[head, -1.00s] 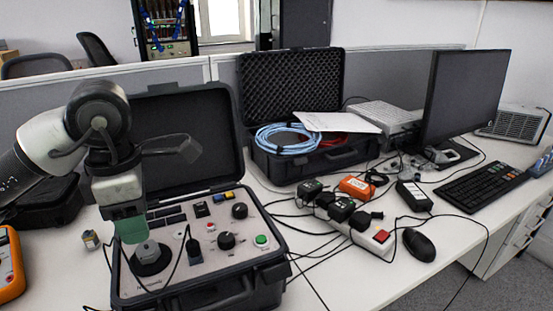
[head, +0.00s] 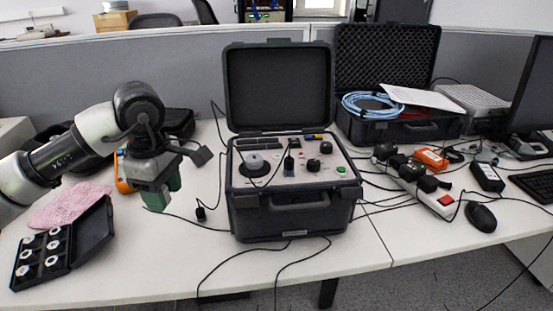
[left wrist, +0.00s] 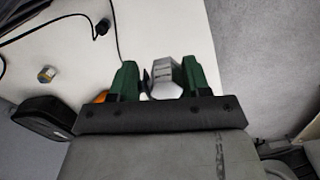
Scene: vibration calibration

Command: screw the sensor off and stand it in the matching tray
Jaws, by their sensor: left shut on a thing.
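My left gripper (head: 160,197) has green fingers and hangs over the table left of the calibrator case. In the left wrist view it (left wrist: 160,80) is shut on a silver hexagonal sensor (left wrist: 163,78). In the head view the fingers hide the sensor. The open black tray (head: 40,250) lies at the front left, with several whitish round pieces in it and its lid (head: 92,232) swung to the right. The calibrator (head: 290,208) stands open, its round dark mount (head: 255,164) bare of a sensor. My right gripper is not in view.
A pink cloth (head: 68,206) lies behind the tray. An orange meter (head: 123,172) stands behind my left gripper. A black plug (head: 201,214) and thin cables lie beside the calibrator. Another small hexagonal piece shows in the left wrist view (left wrist: 47,74). The table front left of centre is clear.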

